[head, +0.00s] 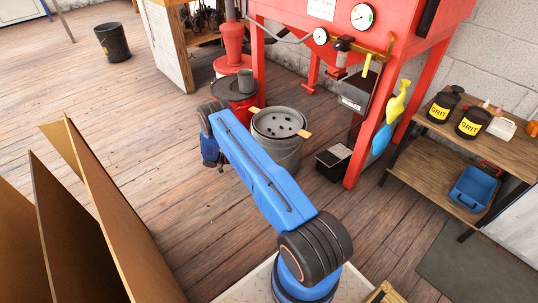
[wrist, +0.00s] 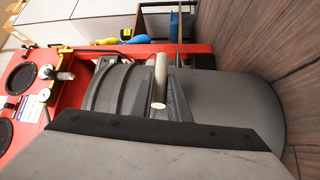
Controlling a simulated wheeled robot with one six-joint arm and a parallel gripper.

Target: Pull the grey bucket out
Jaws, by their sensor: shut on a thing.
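The grey bucket (head: 278,142) stands on the wooden floor in front of the red press, upright, with dark spots inside it and light wooden pieces at two sides of its rim. In the wrist view its grey curved side (wrist: 240,100) fills the middle, with ribs and a pale rod-like grip (wrist: 160,82) sticking out. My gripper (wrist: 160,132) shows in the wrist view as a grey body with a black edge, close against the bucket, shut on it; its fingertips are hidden.
The red press (head: 355,100) stands right behind the bucket. A red drum (head: 236,92) is at its back left and a black box (head: 333,163) to its right. Brown panels (head: 85,210) stand at the front left.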

